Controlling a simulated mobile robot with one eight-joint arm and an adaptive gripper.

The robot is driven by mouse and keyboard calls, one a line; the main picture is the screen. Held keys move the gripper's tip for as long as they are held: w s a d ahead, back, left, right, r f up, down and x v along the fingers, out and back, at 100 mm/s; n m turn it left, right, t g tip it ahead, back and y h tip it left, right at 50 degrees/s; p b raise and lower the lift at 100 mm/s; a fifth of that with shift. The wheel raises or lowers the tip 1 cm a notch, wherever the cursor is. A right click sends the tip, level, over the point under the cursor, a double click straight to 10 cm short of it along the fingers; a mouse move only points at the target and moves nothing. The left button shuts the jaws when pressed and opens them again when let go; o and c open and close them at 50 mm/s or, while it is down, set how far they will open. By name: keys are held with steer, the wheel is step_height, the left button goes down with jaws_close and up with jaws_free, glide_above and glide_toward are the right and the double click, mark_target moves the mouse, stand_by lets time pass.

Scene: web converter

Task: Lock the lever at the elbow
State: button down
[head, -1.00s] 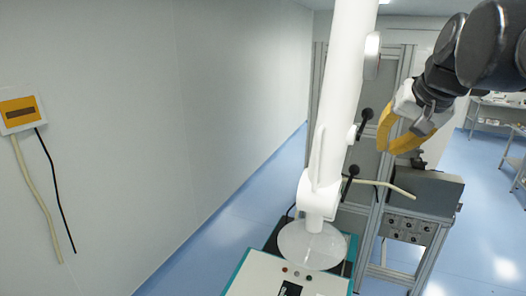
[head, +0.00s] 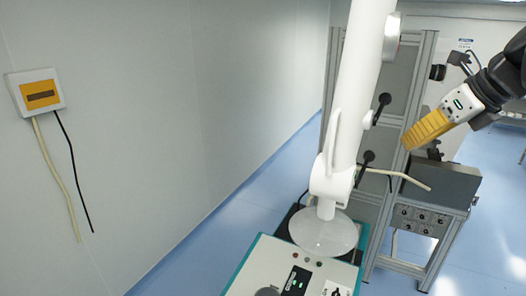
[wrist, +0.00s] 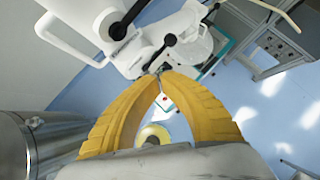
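A white jointed extraction arm (head: 352,110) with a clear round hood (head: 323,233) stands in the middle of the head view. Two black levers are on its right side: an upper lever (head: 382,106) and a lower lever (head: 366,165). I cannot tell which belongs to the elbow. In the wrist view, one black lever (wrist: 124,22) is left of the other black lever (wrist: 158,53). My gripper (head: 408,145) is right of the arm, its yellow fingers pointing down-left. In the wrist view its fingertips (wrist: 161,73) meet just below the nearer-looking lever in the picture; nothing shows held between them.
A white and teal cabinet (head: 268,272) stands below the hood. A grey box machine (head: 440,183) with a beige tube (head: 405,179) sits on a metal frame behind my gripper. A yellow-and-white wall box (head: 38,92) is at left. Blue floor (head: 200,262) is clear at left.

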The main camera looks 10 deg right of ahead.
steer(key=p+x, duration=0.2)
steer(key=x, duration=1.1)
steer(key=shift+w+a, duration=0.2)
steer(key=shift+w, duration=0.15)
steer(key=shift+w+f+b, duration=0.3)
steer(key=shift+w+f, duration=0.15)
steer(key=shift+r, duration=0.1)
